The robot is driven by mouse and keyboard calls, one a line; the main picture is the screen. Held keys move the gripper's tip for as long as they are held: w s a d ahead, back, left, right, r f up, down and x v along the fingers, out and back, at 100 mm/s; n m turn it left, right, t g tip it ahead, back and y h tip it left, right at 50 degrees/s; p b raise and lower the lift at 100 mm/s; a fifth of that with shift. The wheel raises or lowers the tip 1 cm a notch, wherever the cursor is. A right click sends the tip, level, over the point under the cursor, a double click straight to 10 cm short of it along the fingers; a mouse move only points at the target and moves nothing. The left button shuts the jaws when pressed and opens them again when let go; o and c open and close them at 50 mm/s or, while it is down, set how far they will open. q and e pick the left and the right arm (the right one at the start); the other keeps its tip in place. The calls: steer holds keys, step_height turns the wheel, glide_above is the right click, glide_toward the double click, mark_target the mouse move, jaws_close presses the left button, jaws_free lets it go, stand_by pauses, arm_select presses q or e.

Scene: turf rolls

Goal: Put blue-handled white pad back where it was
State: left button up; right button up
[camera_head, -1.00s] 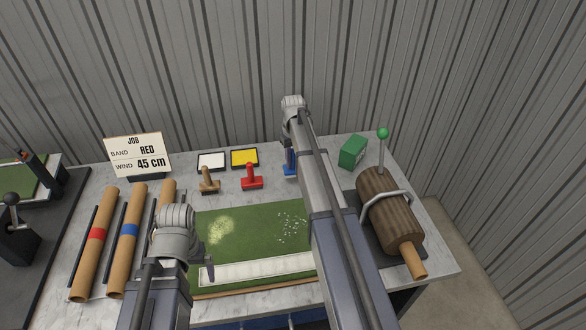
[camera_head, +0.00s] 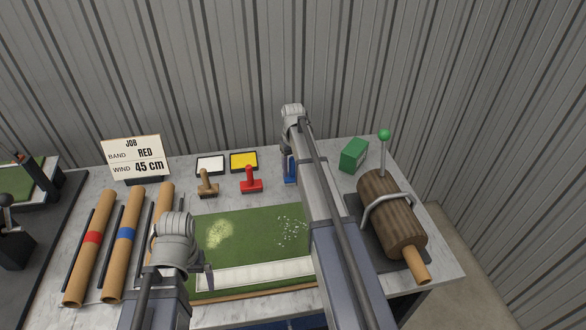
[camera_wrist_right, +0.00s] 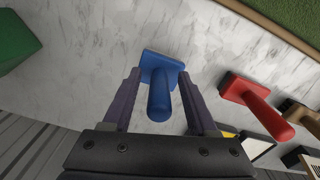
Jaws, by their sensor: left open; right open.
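The blue-handled tool (camera_wrist_right: 160,98) has a blue block and a blue handle and rests on the marbled table top. Its underside is hidden, so I cannot see a white pad. In the head view only a bit of the blue tool (camera_head: 291,172) shows beside my right arm. My right gripper (camera_wrist_right: 159,82) is open, with a finger on each side of the blue handle and gaps showing. My left gripper (camera_head: 207,274) is open and empty over the left edge of the green turf; its fingers are partly hidden.
A red-handled tool (camera_head: 250,180) and a brown one (camera_head: 207,184) stand left of the blue tool, before a yellow pad (camera_head: 244,161) and a white pad (camera_head: 210,165). A green box (camera_head: 354,155) stands to the right. Turf (camera_head: 250,225) lies in front.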

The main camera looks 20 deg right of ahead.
steer(key=shift+r, duration=0.1)
step_height(320, 180, up, 12)
steer(key=p, duration=1.2)
steer(key=shift+r, duration=0.1)
arm_select(q)
step_height(320, 180, up, 12)
steer(key=shift+r, duration=0.15)
arm_select(e)
steer(key=s+a+n+h, duration=0.1)
steer(key=s+a+n, duration=0.2)
steer(key=s+a, duration=2.5)
steer(key=shift+s+a+n, duration=0.25)
steer(key=shift+a+n, duration=0.05)
steer(key=shift+a, duration=0.1)
